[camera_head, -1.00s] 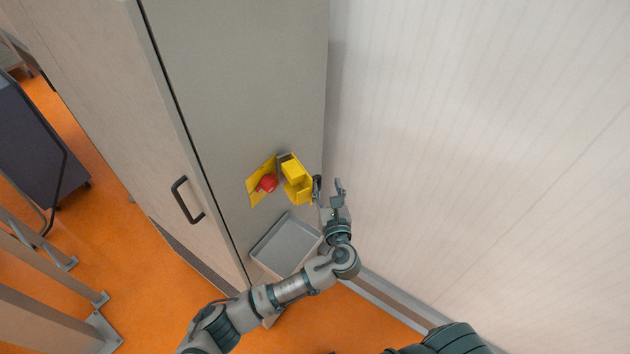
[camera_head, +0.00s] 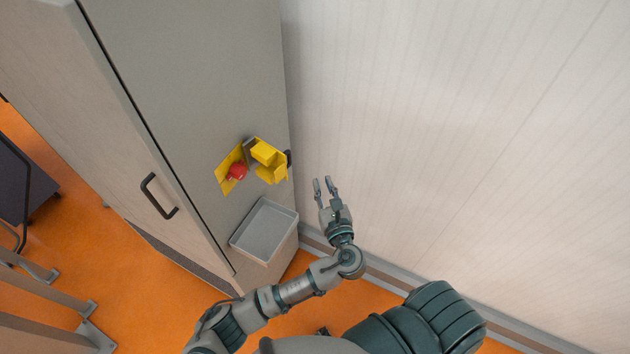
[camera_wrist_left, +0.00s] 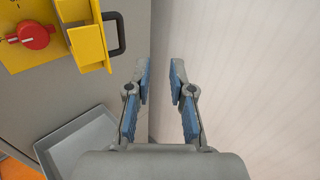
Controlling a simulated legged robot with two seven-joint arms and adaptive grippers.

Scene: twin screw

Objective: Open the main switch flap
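The yellow main switch flap (camera_head: 268,160) stands out from the grey cabinet face, swung to the right of the red rotary switch (camera_head: 236,172) on its yellow plate (camera_head: 222,178). In the left wrist view the flap (camera_wrist_left: 88,45) is at the upper left, with a dark handle (camera_wrist_left: 115,33) on its right side, and the red switch (camera_wrist_left: 34,36) is uncovered. My left gripper (camera_head: 324,182) is open and empty, to the right of the flap and apart from it. Its fingers (camera_wrist_left: 160,83) have nothing between them. My right gripper is not in view.
A grey open tray (camera_head: 265,232) is mounted below the switch on the cabinet (camera_head: 195,80). A door with a dark handle (camera_head: 158,196) is at the left. The pale wall (camera_head: 450,120) stands right of my gripper. Orange floor lies below.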

